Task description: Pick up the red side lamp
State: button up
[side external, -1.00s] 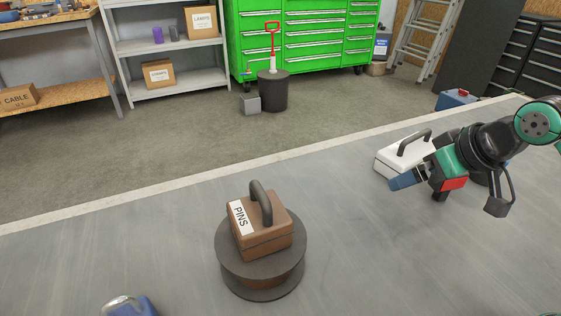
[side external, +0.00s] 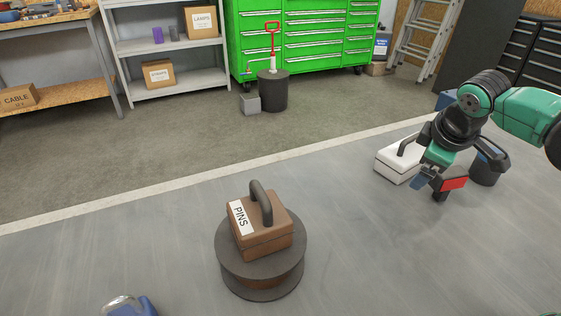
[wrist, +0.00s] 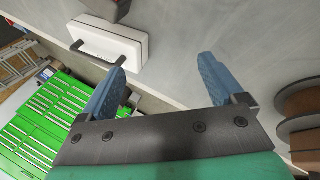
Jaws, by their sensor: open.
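The red side lamp (side external: 454,184) is a small red block on a dark base, standing on the grey deck at the right of the side view. In the wrist view a dark and red thing at the top edge (wrist: 121,8), cut off by the frame, looks like the same lamp. My gripper (side external: 421,180) has blue fingers and is just left of the lamp in the side view, above the deck. In the wrist view my gripper (wrist: 162,72) is open, with only bare deck showing between its fingers.
A white case (side external: 394,164) with a dark handle stands close behind my gripper. A dark bucket-like thing (side external: 487,168) is right of the lamp. A brown PINS case (side external: 264,236) sits on a spool (side external: 232,258). The front-right deck is clear.

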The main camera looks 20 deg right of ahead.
aim_at(451, 171)
jog(key=w+d+f+n+g+h, duration=0.1)
jog(key=d+n+g+h, duration=0.1)
jog(key=n+h, duration=0.1)
jog(key=w+d+f+n+g+h, duration=0.1)
jog(key=d+f+n+g+h, duration=0.1)
jog(key=d+n+h, duration=0.1)
jog(key=w+d+f+n+g+h, duration=0.1)
jog(key=d+f+n+g+h, duration=0.1)
jog(key=n+g+h, duration=0.1)
jog(key=shift+d+f+n+h, duration=0.25)
jog(key=shift+n+h, duration=0.05)
jog(key=shift+s+d+f, duration=0.1)
jog(key=shift+d+f, duration=0.15)
jog(key=shift+d, duration=0.25)
jog(key=shift+x, duration=2.3)
grip_shut()
jog(key=shift+r, duration=0.1)
